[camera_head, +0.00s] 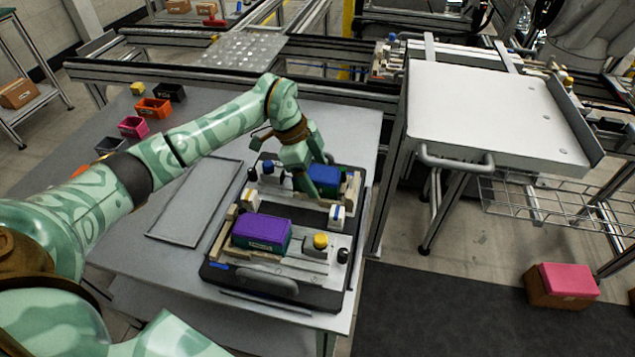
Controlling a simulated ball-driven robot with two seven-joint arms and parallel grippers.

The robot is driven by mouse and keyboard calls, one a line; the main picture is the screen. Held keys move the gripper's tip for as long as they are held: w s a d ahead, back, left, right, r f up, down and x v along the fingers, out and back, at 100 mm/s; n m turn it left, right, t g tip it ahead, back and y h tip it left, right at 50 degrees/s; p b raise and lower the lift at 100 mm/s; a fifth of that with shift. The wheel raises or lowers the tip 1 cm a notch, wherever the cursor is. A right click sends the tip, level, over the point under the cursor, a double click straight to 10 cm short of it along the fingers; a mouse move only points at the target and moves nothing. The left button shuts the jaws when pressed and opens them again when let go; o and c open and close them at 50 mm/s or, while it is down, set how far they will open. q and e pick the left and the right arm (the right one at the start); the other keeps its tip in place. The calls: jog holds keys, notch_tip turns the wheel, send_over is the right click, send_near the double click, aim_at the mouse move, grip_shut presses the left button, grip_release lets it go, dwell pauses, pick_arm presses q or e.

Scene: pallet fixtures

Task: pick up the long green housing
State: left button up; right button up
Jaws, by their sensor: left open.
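A black pallet (213,271) with two fixtures lies on the grey table. In the rear fixture sits a block with a blue top (325,174) and dark green showing at its lower side, partly hidden by my gripper. In the front fixture sits a longer block with a purple top (262,229) and a dark teal-green end. I cannot tell which of them is the long green housing. My left gripper (308,172) is open, pointing down over the rear fixture, close to the blue-topped block. Whether it touches the block is unclear. My right gripper is not in view.
Small bins, among them orange (153,107) and pink (133,127), line the table's left. A flat framed panel (196,203) lies left of the pallet. A white-topped cart (485,110) stands at the right. Fixture posts and a yellow knob (320,241) rise near the blocks.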

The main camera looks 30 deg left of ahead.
pick_arm(q)
jog(key=shift+f, duration=0.15)
jog(key=c, duration=1.1)
jog(key=shift+c, duration=0.2)
